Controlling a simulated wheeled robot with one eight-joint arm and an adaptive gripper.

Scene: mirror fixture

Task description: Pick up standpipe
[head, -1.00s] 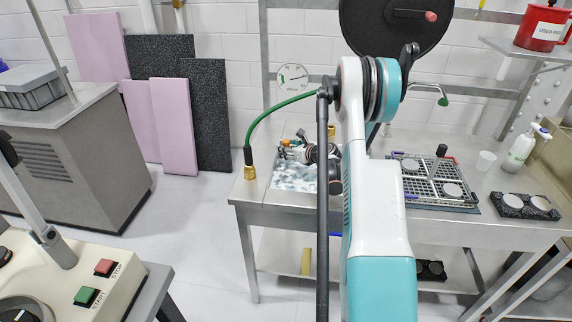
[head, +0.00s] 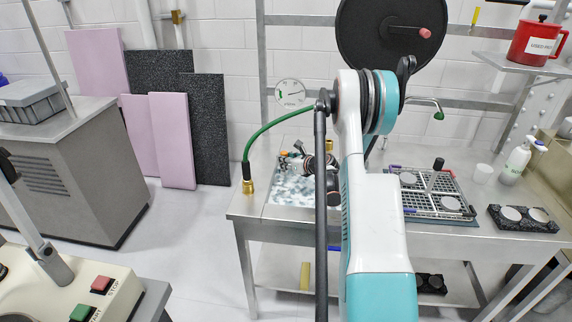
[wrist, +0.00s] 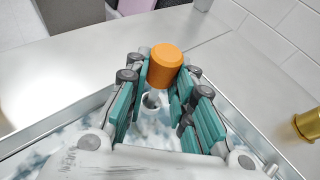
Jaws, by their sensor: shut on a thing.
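The standpipe has an orange cylindrical top (wrist: 165,65), seen in the wrist view between the teal finger pads of my gripper (wrist: 163,82). My gripper is shut on it. A whitish ring or tube (wrist: 151,101) shows below the orange top; I cannot tell how it joins it. In the head view the orange top (head: 299,146) is small, over the foamy basin (head: 277,190) at the left of the bench. My gripper (head: 296,156) is beside it there, partly hidden by my arm. The standpipe's lower end is not clearly visible.
A green hose (head: 272,126) with a brass end (head: 248,186) arches by the basin's left side; a brass fitting (wrist: 308,124) also shows in the wrist view.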

